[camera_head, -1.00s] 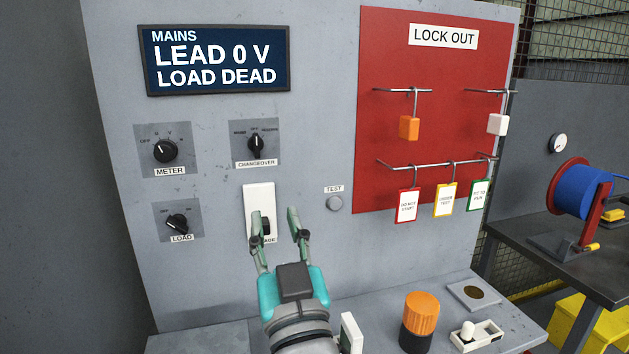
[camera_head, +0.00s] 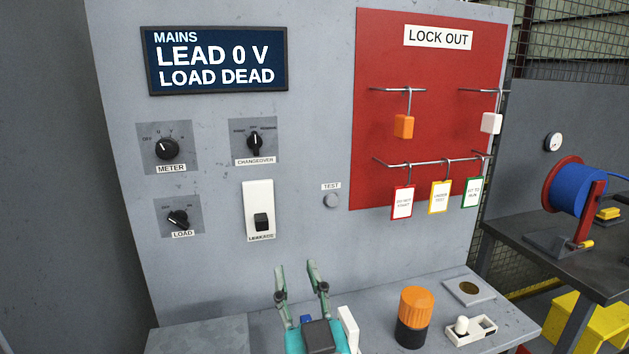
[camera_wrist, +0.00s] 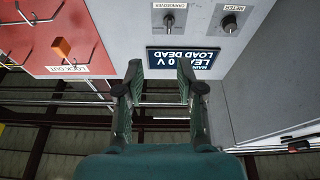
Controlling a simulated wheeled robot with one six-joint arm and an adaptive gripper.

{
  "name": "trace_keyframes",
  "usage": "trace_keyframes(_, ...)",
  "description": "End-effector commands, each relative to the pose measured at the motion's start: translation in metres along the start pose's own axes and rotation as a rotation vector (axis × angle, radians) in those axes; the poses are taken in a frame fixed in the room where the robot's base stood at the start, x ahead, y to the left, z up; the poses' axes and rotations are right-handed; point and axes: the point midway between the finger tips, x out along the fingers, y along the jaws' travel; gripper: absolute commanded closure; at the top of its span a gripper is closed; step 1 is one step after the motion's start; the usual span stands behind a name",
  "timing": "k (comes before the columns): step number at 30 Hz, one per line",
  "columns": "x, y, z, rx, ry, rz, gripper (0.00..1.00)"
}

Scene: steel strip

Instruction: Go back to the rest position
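My gripper (camera_head: 301,272) is low in the head view, in front of the grey panel (camera_head: 290,170) and above its bench. Its two fingers are apart with nothing between them. In the wrist view the fingers of my gripper (camera_wrist: 158,80) also stand apart and empty, and the panel appears upside down. The leakage switch (camera_head: 259,212) is a white plate with a black rocker, above and left of my gripper and clear of it. The display (camera_head: 216,62) reads MAINS, LEAD 0 V, LOAD DEAD; it also shows in the wrist view (camera_wrist: 183,60).
Meter (camera_head: 167,148), changeover (camera_head: 254,142) and load (camera_head: 178,218) knobs sit on the panel. The red lock-out board (camera_head: 430,70) carries hooks with padlocks and tags. An orange-topped cylinder (camera_head: 416,310) and a white-handled item (camera_head: 471,328) stand on the bench right of my gripper.

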Motion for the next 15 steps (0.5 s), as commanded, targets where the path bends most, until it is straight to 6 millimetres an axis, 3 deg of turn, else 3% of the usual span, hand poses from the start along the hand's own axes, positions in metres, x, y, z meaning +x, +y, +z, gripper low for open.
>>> trace_keyframes(6, -0.037, 0.019, 0.058, -0.026, -0.066, 0.007, 0.62)
trace_keyframes(15, -0.102, 0.045, 0.125, -0.047, -0.154, 0.021, 0.62)
